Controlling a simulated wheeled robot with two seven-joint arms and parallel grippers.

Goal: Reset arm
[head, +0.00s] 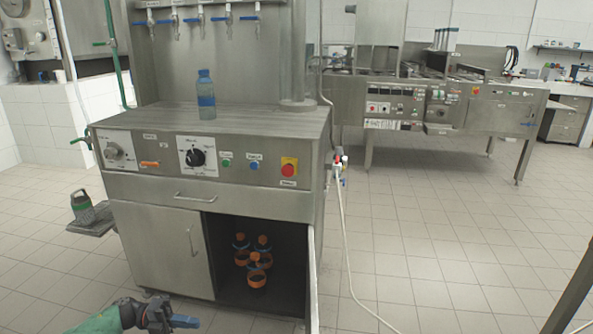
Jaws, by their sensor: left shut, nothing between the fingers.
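My left gripper (185,321) shows at the bottom left of the head view, low in front of the steel filling machine. It is shut with nothing in it, and apart from the machine. My left arm comes in from the lower left edge. My right gripper is not in view. A blue-tinted clear bottle (206,95) stands upright on the machine's steel top (258,120), beneath and in front of the row of taps.
The filling machine's front panel (265,166) carries knobs and buttons. Several orange and dark bottle-like items (257,278) stand in its open lower compartment. A white hose (347,235) runs down to the tiled floor at right.

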